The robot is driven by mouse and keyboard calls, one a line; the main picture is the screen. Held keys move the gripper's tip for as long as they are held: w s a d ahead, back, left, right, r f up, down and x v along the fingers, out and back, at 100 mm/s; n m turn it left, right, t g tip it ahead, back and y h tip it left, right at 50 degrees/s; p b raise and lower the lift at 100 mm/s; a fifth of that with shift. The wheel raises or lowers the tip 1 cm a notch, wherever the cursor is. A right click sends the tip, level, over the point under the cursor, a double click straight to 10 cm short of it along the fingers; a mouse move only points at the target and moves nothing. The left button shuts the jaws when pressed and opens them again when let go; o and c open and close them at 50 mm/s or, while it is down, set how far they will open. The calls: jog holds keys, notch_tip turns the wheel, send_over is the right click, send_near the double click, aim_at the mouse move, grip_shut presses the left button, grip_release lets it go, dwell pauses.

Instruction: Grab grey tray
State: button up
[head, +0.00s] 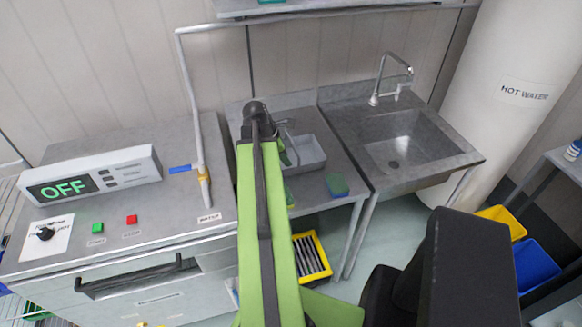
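The grey tray (309,154) sits on the narrow metal table in the middle, left of the sink. It is a shallow rectangular box, and its left side is partly hidden behind my arm. My green and black arm reaches up from the bottom of the picture to the tray's left side. My gripper (287,143) shows only in part beyond the arm, at the left end of the tray. I cannot tell whether its fingers touch the tray or whether they are open or shut.
A green and blue sponge (337,185) lies in front of the tray. The metal sink (398,140) with its tap stands to the right. A control box reading OFF (92,176) and a pipe (196,110) stand left. A yellow crate (311,256) is below the table.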

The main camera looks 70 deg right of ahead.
aim_at(295, 172)
jog(key=b+x, duration=0.2)
jog(key=x, duration=0.2)
jog(key=shift+w+f, duration=0.1)
jog(key=shift+d, duration=0.1)
jog(key=b+x, duration=0.5)
jog(key=shift+s+f, duration=0.1)
jog(key=shift+s, duration=0.3)
grip_shut()
dwell(0.7)
